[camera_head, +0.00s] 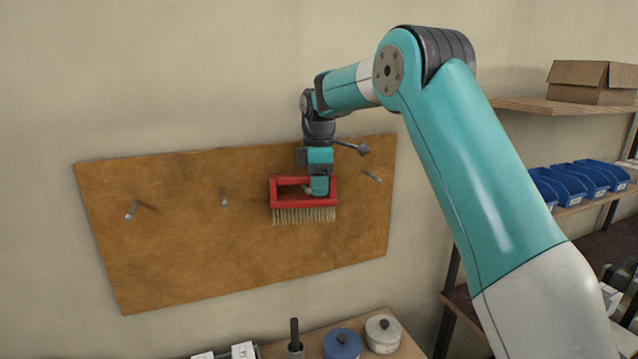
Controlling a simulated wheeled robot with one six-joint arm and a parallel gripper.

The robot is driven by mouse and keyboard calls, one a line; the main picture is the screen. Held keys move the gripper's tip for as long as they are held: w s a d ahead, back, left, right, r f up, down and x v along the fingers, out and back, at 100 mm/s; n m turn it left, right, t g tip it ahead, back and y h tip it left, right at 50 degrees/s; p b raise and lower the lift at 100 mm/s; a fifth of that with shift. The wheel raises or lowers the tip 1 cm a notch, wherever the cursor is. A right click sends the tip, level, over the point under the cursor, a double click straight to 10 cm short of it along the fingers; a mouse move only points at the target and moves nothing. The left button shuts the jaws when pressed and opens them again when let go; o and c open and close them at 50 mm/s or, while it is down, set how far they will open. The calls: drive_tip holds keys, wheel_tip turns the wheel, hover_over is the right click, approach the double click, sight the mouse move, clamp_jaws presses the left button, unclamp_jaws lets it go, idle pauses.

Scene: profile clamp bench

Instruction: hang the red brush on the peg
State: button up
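The red brush (275,196) has a frame-shaped handle and pale bristles pointing down. It is upright in front of the right half of the brown board. My gripper (316,187) reaches down over the right part of the handle's top bar and appears shut on it. The gripper hides part of the bar, and the fingertips are only partly visible. Metal pegs stick out of the board: a left peg (132,209), a middle peg (223,196) and a right peg (371,177). I cannot tell whether a peg is behind the brush or whether the brush touches the board.
The board (180,250) is on the wall. Below it, a bench (405,345) carries a blue round container (342,344), a pale one (383,334) and a dark upright handle (294,335). Shelves at right hold blue bins (580,182) and a cardboard box (590,83).

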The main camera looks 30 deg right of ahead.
drive_tip(key=shift+o, duration=1.3)
drive_tip(key=shift+f, duration=0.3)
